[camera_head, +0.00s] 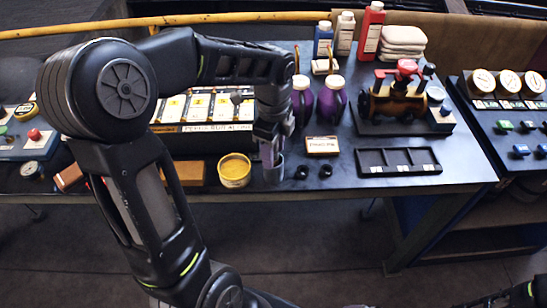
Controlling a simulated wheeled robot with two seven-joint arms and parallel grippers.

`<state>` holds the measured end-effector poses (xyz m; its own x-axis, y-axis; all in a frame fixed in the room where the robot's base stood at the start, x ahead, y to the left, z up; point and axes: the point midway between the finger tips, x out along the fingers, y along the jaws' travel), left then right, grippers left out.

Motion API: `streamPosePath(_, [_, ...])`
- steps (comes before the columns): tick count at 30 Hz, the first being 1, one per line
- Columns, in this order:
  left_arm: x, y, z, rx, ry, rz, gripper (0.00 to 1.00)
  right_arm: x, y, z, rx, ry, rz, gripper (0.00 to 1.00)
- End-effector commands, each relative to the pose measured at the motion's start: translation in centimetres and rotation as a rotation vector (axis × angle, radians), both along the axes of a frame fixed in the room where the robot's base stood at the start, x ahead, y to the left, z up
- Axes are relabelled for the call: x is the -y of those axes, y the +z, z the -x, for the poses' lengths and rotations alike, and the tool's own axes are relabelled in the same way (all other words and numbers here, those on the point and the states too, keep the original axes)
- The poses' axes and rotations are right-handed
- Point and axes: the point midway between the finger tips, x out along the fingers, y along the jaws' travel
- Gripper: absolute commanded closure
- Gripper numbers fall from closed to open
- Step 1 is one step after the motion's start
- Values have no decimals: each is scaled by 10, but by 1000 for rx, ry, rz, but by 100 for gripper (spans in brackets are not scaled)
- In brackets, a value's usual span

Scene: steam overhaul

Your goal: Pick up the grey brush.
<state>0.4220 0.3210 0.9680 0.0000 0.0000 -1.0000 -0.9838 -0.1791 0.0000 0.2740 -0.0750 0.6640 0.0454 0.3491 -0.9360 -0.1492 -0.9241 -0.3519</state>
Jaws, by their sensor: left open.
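My left gripper (269,146) points down over a small grey metal cup (274,174) near the front edge of the table. It is open. A greyish upright piece shows between the fingers and the cup's mouth. It may be the grey brush, but the gripper covers most of it and I cannot tell. I cannot make out a brush elsewhere.
A yellow tub (234,170) stands close left of the cup. Two small dark rings, a labelled box (322,146) and a black tray (398,163) lie to the right. Purple jugs (331,98) and a model engine (393,101) stand behind.

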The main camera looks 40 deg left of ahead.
Motion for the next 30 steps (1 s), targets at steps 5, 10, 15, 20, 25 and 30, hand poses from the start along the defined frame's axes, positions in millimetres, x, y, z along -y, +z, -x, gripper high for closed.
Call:
streamPosePath(5, [0,0,0,0,0,0,65,0,0,0,0,0,0,0])
streamPosePath(10, [0,0,0,0,0,0,78,0,0,0,0,0,0,0])
streamPosePath(15, [0,0,0,0,0,0,92,0,0,0,0,0,0,0])
streamPosePath(20, [0,0,0,0,0,0,100,0,0,0,0,0,0,0])
streamPosePath(25, [0,0,0,0,0,0,100,0,0,0,0,0,0,0])
streamPosePath(30, [0,0,0,0,0,0,100,0,0,0,0,0,0,0])
